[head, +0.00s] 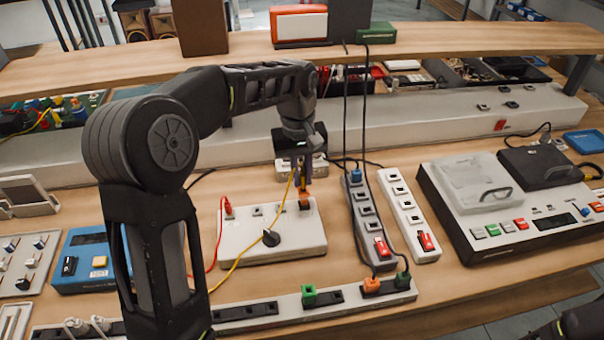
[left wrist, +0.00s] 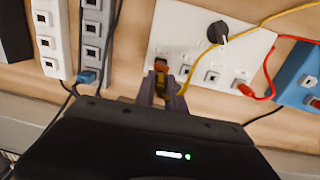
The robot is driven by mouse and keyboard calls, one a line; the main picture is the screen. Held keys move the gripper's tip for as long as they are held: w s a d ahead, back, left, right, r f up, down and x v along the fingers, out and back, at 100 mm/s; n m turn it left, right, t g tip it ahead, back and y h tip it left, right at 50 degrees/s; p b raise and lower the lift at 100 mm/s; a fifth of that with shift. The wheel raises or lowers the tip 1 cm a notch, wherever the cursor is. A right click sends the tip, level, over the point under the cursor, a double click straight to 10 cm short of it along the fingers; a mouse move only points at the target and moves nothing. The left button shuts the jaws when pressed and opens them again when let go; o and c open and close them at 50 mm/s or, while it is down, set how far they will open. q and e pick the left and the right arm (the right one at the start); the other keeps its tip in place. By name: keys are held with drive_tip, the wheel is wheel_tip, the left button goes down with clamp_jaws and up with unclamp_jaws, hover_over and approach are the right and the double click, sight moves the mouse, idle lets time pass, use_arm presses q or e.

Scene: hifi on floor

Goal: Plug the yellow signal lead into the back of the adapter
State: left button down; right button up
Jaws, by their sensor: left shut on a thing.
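The adapter is a white box (head: 285,238) on the wooden bench, with a black knob and several small sockets; it also shows in the left wrist view (left wrist: 203,52). My left gripper (head: 304,184) is above its back right corner, shut on the yellow lead's plug (left wrist: 160,80). The fingers hide much of the plug. The yellow lead (head: 240,256) loops from the gripper across the box and down its left side. An orange-red part (head: 305,201) sits on the box just below the fingertips. I cannot tell whether the plug is seated. My right gripper is not visible.
A red lead (head: 221,232) is plugged in at the box's left. Grey (head: 362,220) and white (head: 411,217) power strips stand close on the right, with black cables hanging over the grey one. Another strip (head: 330,298) lies in front. A blue box (head: 88,262) is at the left.

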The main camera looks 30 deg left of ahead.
use_arm(q)
drive_tip(key=shift+f, duration=0.45)
idle(0.4)
drive_tip(key=shift+f, duration=0.2)
idle(2.0)
drive_tip(key=c, duration=1.3)
unclamp_jaws()
wheel_tip(320, 180, up, 8)
drive_tip(key=shift+a+f+b, duration=0.1)
drive_tip(key=shift+a+b, duration=0.05)
drive_tip(key=shift+b, duration=0.2)
drive_tip(key=shift+s+a+r+p, duration=0.1)
drive_tip(key=shift+a+r+p, duration=0.05)
drive_tip(key=shift+r+p, duration=2.3)
